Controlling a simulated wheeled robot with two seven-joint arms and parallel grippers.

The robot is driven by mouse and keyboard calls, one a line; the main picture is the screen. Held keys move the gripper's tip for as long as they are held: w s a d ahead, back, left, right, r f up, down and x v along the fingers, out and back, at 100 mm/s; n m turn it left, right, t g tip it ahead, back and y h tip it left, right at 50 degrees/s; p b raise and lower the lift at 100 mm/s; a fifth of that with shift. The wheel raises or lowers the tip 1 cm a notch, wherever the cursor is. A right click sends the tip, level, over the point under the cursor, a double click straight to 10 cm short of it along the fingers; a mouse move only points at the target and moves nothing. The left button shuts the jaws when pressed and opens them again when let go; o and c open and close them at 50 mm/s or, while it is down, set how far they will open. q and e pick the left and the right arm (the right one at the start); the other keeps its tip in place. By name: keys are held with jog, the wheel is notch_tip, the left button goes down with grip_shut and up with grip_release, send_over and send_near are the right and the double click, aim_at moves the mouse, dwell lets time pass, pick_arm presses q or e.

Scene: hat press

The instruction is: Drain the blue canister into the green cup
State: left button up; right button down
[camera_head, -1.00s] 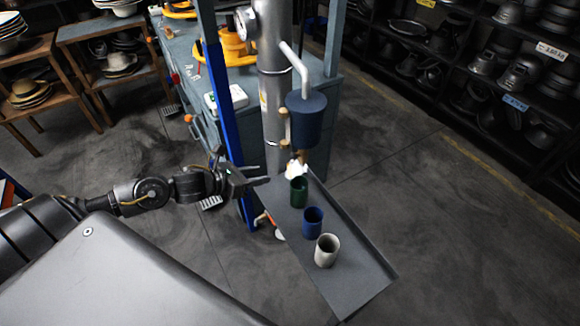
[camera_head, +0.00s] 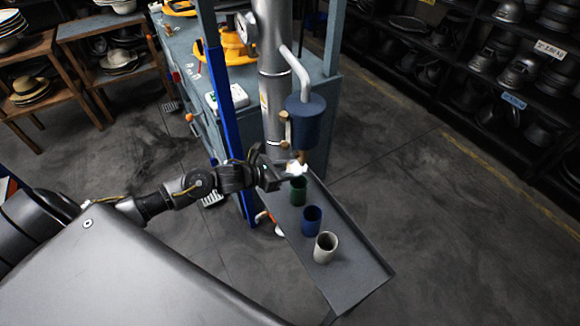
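The blue canister (camera_head: 305,120) hangs from a grey pipe, with a brass-coloured outlet (camera_head: 303,157) under it and a small tan handle-like part (camera_head: 284,130) on its left side. The green cup (camera_head: 298,192) stands upright on the grey tray (camera_head: 349,285), just below the outlet. My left gripper (camera_head: 285,176) is beside the white piece under the outlet, just left of and above the green cup. Its fingers are small and partly overlap, so I cannot tell if they are open or touching anything. My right gripper is not in view.
A blue cup (camera_head: 311,221) and a pale grey cup (camera_head: 326,247) stand on the tray in front of the green cup. A blue post (camera_head: 229,130) rises behind my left arm. The tray's front end is clear.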

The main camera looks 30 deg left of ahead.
pick_arm(q)
jog(key=shift+w+d+f, duration=0.15)
jog(key=shift+w+d, duration=0.05)
jog(key=shift+w, duration=0.1)
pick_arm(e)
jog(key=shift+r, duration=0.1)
pick_arm(q)
jog(key=shift+c, duration=0.2)
jog(key=c, duration=0.7)
grip_shut()
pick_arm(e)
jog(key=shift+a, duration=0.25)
